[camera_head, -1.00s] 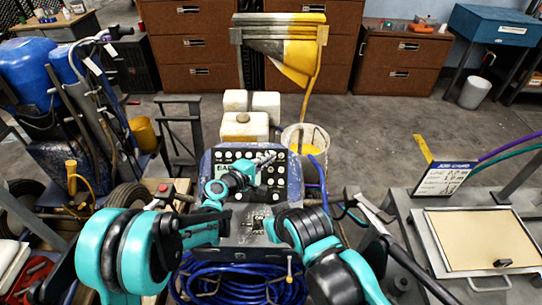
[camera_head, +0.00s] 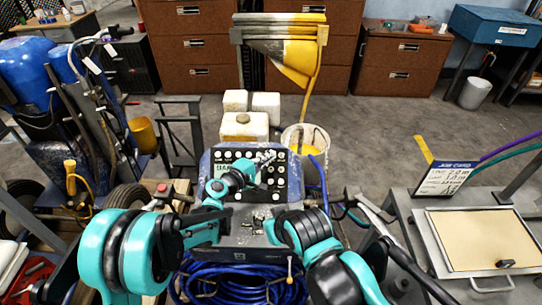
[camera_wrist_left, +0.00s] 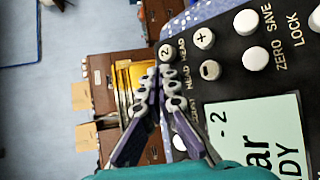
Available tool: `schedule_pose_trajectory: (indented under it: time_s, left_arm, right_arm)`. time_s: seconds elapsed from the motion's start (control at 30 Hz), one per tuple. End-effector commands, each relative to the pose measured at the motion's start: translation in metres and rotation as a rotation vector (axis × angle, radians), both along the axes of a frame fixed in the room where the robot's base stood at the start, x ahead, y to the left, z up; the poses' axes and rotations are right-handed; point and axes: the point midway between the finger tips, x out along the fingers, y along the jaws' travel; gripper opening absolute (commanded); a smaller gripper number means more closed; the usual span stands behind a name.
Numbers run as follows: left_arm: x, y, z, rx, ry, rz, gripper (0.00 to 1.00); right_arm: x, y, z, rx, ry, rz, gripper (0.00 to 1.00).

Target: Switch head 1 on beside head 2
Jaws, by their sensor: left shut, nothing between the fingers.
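The line striper's control panel (camera_head: 238,211) stands in the middle of the head view. Its dark face has white round buttons and a pale display. My left gripper (camera_head: 270,157) is shut and empty, over the panel's upper part. In the left wrist view its fingertips (camera_wrist_left: 166,76) are together at the HEAD buttons. The head 2 button (camera_wrist_left: 165,53), marked 2, shows just above the tips. The head 1 button cannot be made out; the fingers cover that area. I cannot tell whether the tips touch the panel. The display (camera_wrist_left: 255,135) shows partial text with "2".
Plus (camera_wrist_left: 204,38) and minus (camera_wrist_left: 210,70) buttons sit close beside the fingertips. A blue hose coil (camera_head: 240,282) lies below the panel. A white bucket (camera_head: 318,140) and white jugs (camera_head: 244,127) stand behind it. A job card (camera_head: 445,178) stands on the right bench.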

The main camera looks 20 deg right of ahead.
Motion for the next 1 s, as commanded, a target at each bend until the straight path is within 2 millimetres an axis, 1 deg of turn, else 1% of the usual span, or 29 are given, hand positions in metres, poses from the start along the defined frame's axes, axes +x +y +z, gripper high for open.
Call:
schedule_pose_trajectory:
  time_s: [0.67,1.0]
  left_arm:
    - [0.003,-0.001,-0.003,0.000,0.000,0.001,0.00]
    - [-0.005,0.003,0.007,0.000,0.000,0.000,0.00]
  right_arm:
    - [0.000,0.000,-0.003,0.000,0.000,0.000,0.00]
    - [0.000,0.000,0.002,0.000,0.000,0.000,0.00]
